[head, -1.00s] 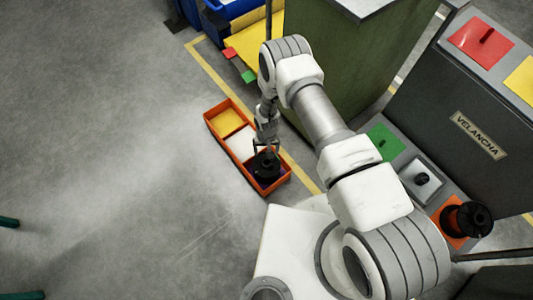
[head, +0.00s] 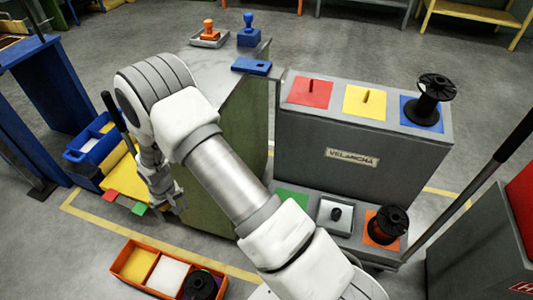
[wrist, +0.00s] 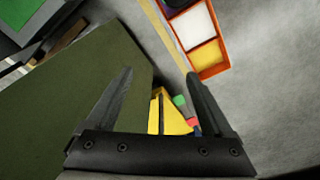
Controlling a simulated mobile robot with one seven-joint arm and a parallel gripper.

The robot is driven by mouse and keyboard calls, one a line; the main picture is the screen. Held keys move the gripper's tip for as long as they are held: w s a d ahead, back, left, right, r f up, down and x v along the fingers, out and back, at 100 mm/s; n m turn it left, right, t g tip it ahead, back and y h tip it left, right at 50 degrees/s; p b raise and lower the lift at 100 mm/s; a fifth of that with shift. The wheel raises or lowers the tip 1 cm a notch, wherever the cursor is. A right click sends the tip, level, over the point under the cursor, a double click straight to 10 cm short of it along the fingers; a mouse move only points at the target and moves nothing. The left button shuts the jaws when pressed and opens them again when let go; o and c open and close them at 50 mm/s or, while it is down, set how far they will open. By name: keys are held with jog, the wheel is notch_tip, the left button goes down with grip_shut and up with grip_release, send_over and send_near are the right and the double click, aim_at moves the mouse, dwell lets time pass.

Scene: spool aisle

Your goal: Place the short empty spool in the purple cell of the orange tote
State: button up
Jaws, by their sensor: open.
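The orange tote (head: 128,284) lies on the floor at the bottom of the head view, with a yellow cell, a white cell and an end cell. A black spool (head: 199,286) stands in that end cell and hides most of its floor. In the wrist view the tote (wrist: 216,69) shows at the top right, with a bit of purple (wrist: 173,3) and a dark part of the spool at the frame edge. My gripper (head: 174,204) is open and empty, apart from the tote and spool; its spread fingers (wrist: 159,76) show in the wrist view.
A grey stepped stand (head: 353,160) holds coloured pads, a black spool (head: 387,225) on orange and a taller one (head: 430,99) on blue. A green cabinet (head: 235,135) stands beside my gripper. A blue bin (head: 95,140) is at left.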

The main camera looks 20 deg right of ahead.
jog(key=s+d+r+t, duration=0.1)
jog(key=d+r, duration=0.3)
jog(key=r, duration=0.6)
jog(key=s+d+r+m, duration=0.15)
jog(key=d+r, duration=0.25)
jog(key=r, duration=0.6)
jog(key=s+d+r+t, duration=0.15)
jog(key=d+r, duration=0.25)
jog(key=r, duration=0.6)
jog(key=s+d+r, duration=0.3)
jog(key=s, duration=0.4)
jog(key=s+d+r+t, duration=0.1)
jog(key=s+d+r, duration=0.2)
jog(key=s, duration=0.3)
jog(key=s+d+r+t, duration=0.1)
jog(key=s+d+r, duration=0.2)
jog(key=s, duration=0.4)
jog(key=shift+s+r+m, duration=0.35)
jog(key=shift+r+m, duration=0.1)
jog(key=shift+r, duration=0.35)
jog(key=shift+d, duration=0.1)
